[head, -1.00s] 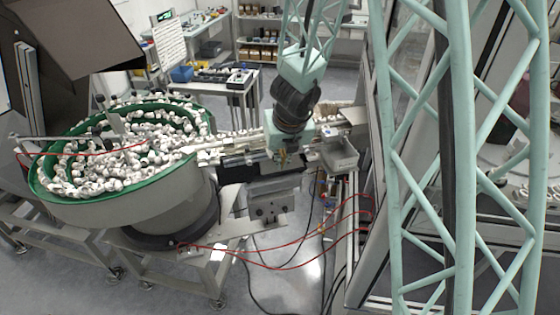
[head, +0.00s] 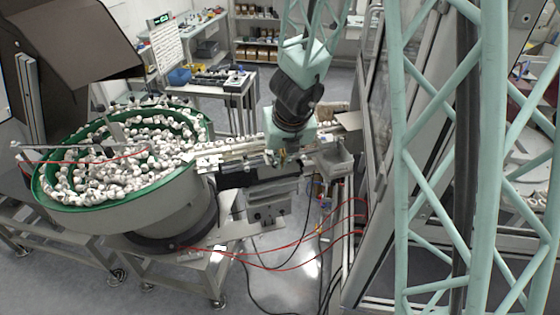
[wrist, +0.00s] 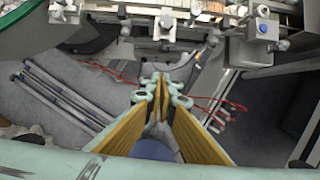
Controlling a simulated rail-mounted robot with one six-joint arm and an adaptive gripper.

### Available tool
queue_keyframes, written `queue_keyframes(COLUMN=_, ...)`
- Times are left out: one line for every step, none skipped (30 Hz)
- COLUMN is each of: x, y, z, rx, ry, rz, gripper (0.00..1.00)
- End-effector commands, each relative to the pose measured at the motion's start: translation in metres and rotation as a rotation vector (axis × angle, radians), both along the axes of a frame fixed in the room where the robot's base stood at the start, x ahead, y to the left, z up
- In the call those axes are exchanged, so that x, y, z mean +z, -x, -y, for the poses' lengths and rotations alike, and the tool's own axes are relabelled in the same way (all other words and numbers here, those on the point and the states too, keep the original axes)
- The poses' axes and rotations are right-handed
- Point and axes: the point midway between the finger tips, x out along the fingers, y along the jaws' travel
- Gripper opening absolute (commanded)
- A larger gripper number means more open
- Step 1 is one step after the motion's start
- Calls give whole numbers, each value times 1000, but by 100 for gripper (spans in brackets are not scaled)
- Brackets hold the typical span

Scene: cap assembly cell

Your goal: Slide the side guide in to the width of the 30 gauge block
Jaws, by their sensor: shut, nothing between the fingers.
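In the head view my gripper (head: 280,158) hangs at the front side of the cap track (head: 230,148), small and partly merged with the machine behind it. In the wrist view its two yellow-sided fingers (wrist: 162,82) are together at the tips, with nothing between them. The track (wrist: 110,10) runs across the top of that view, beyond the fingertips, with metal clamp blocks and knobs (wrist: 165,28) along its near side. The fingers appear apart from these parts. I cannot tell which rail is the side guide, and I cannot pick out the 30 gauge block.
A green-rimmed bowl (head: 38,190) full of white and dark caps stands left of the track. A grey bin (head: 333,162) is at the track's right end. Red hoses (head: 290,262) and black cables hang below. A framed enclosure (head: 370,200) stands at the right.

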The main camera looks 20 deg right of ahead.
Motion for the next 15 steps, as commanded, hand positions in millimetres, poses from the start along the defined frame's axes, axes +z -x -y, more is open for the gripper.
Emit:
queue_keyframes(x=6, y=2, z=0, rx=0, ry=0, rz=0, gripper=0)
queue_keyframes(x=8, y=2, z=0, rx=1, ry=0, rz=0, gripper=0)
queue_keyframes(x=11, y=3, z=0, rx=1, ry=0, rz=0, gripper=0)
queue_keyframes(x=13, y=4, z=0, rx=2, ry=1, rz=1, gripper=0)
queue_keyframes(x=15, y=5, z=0, rx=1, ry=0, rz=1, gripper=0)
queue_keyframes(x=17, y=6, z=0, rx=1, ry=0, rz=1, gripper=0)
queue_keyframes(x=19, y=6, z=0, rx=1, ry=0, rz=1, gripper=0)
queue_keyframes(x=21, y=7, z=0, rx=0, ry=0, rz=1, gripper=0)
queue_keyframes(x=22, y=8, z=0, rx=0, ry=0, rz=1, gripper=0)
queue_keyframes(x=24, y=8, z=0, rx=0, ry=0, rz=1, gripper=0)
queue_keyframes(x=25, y=9, z=0, rx=0, ry=0, rz=1, gripper=0)
queue_keyframes(x=26, y=10, z=0, rx=0, ry=0, rz=1, gripper=0)
queue_keyframes(x=27, y=10, z=0, rx=0, ry=0, rz=1, gripper=0)
queue_keyframes(x=27, y=10, z=0, rx=0, ry=0, rz=1, gripper=0)
queue_keyframes(x=28, y=11, z=0, rx=0, ry=0, rz=1, gripper=0)
